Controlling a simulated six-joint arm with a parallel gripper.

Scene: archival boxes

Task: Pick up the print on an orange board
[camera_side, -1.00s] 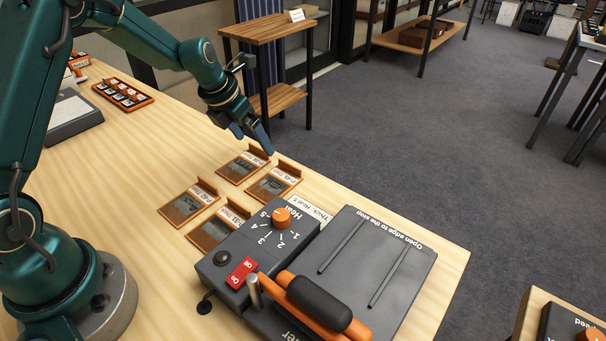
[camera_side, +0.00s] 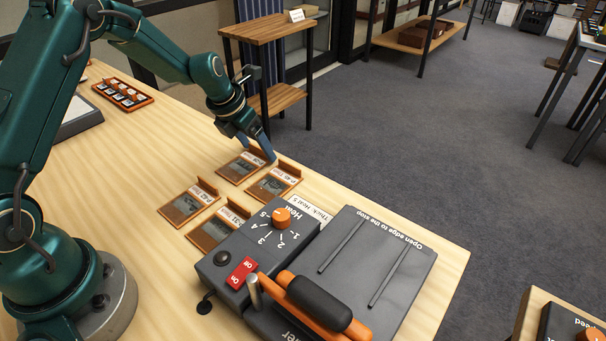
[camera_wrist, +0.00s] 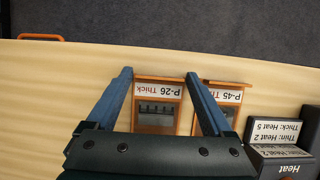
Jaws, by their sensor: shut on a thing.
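Several prints on orange boards lie flat on the wooden table in the side view, each with a raised labelled edge. My gripper (camera_side: 258,150) is down at the raised edge of the far board, labelled P-26 Thick (camera_side: 237,171). In the wrist view its blue fingers (camera_wrist: 158,75) stand on either side of that edge, shut on the P-26 board (camera_wrist: 157,117). The board looks still flat on the table. The board labelled P-45 (camera_side: 270,187) lies close beside it and is partly hidden by a finger in the wrist view.
Two more boards (camera_side: 186,208) (camera_side: 212,233) lie nearer. A dark machine (camera_side: 375,255) with a heat dial, red switch and orange-sided handle stands to the right. An orange rack (camera_side: 123,94) sits at the back left. The table's far edge runs just beyond the gripper.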

